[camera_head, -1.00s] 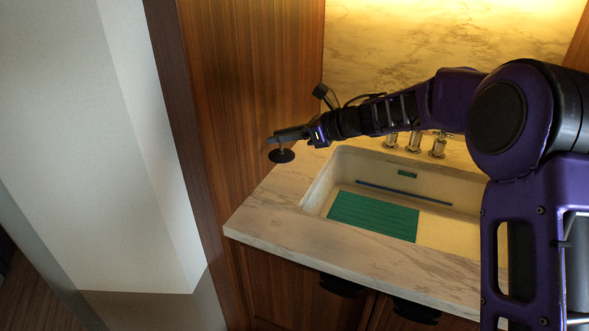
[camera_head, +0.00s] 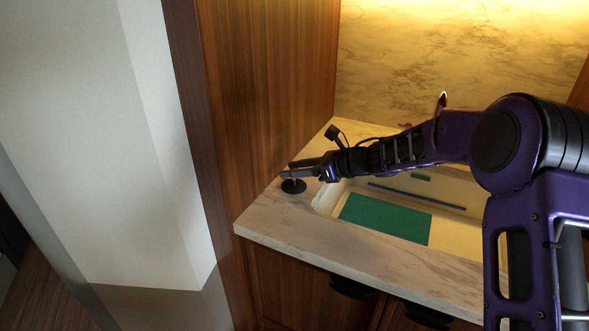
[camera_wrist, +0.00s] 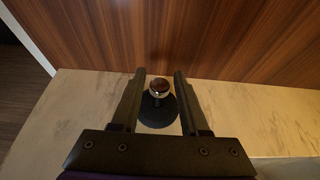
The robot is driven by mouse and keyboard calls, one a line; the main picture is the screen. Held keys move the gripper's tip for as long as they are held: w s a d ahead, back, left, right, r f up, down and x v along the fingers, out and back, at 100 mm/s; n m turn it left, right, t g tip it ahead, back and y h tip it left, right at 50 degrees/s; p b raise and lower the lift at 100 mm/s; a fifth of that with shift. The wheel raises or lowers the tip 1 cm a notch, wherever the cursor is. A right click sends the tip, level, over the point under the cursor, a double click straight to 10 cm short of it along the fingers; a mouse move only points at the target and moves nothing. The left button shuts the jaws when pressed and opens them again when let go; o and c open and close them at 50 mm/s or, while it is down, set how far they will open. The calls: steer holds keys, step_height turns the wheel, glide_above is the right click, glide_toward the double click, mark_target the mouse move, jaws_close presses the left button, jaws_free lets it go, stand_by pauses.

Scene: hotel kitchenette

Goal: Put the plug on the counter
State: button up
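The plug is a dark round disc (camera_head: 293,187) with a thin stem. In the head view it appears to rest flat on the marble counter (camera_head: 265,222), near the left end beside the sink. In the wrist view its shiny round knob (camera_wrist: 159,88) points up at the camera, above the black disc (camera_wrist: 158,115). My gripper (camera_head: 298,171) is just above the disc. In the wrist view my gripper (camera_wrist: 160,76) has its fingers apart, one on each side of the knob, with a narrow gap on both sides. The gripper looks open around the knob.
The sink (camera_head: 327,199), with a green mat (camera_head: 385,218) and a blue stick (camera_head: 415,196), lies to the right of the plug. A wooden panel (camera_head: 265,90) rises close along the counter's left side. The counter's front strip is clear.

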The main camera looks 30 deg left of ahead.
steer(key=shift+o, duration=0.7)
steer(key=v, duration=1.2)
